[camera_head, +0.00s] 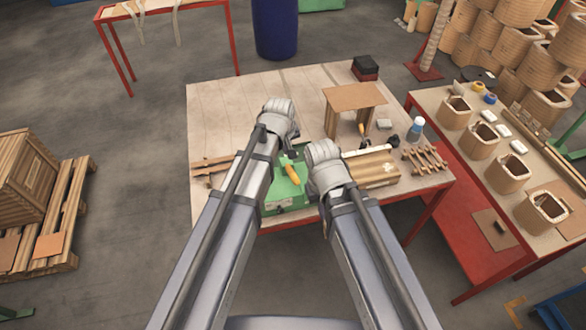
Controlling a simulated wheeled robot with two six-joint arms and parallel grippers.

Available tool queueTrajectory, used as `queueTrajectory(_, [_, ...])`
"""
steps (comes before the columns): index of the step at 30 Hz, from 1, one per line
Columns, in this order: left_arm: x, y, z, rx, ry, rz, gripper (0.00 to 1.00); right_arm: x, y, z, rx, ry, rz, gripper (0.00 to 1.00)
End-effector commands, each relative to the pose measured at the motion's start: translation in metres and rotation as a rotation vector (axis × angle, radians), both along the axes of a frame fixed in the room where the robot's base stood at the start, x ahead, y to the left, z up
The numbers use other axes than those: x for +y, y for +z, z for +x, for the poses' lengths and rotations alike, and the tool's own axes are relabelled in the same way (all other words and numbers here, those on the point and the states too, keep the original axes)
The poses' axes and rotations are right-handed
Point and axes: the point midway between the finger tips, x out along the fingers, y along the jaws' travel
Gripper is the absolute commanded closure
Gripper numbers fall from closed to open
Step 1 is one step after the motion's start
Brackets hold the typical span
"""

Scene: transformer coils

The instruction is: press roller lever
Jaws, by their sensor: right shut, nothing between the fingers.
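A green machine box (287,192) sits at the front edge of the work table. A yellow-orange handle (292,173) stands above it, between my two arms; it looks like a lever, but its lower end is unclear. My right gripper (322,156) is shut and empty, just right of the handle and apart from it. A wooden roller-like block (372,171) lies right of my right gripper. My arms hide part of the green box.
The work table (222,108) is bare at its back left. A small wooden stand (354,97), a black-and-red box (365,68), a blue-capped bottle (416,128) and a wooden rack (425,160) stand on it. A side table with coils (508,175) is at right.

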Motion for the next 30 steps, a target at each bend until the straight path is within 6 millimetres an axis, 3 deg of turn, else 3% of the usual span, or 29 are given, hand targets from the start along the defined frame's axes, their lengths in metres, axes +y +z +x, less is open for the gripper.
queueTrajectory(8, [0.0, -0.004, 0.0, 0.001, -0.002, 0.001, 1.0, 0.0, -0.004, 0.0, -0.002, 0.0, 0.002, 1.0])
queueTrajectory(14, [-0.001, -0.017, 0.005, 0.001, -0.002, 0.001, 1.0, 0.0, -0.017, 0.0, -0.003, -0.001, 0.002, 1.0])
queueTrajectory(30, [-0.004, -0.09, 0.028, 0.001, -0.003, 0.001, 1.0, 0.0, -0.09, 0.001, -0.005, -0.001, 0.003, 1.0])
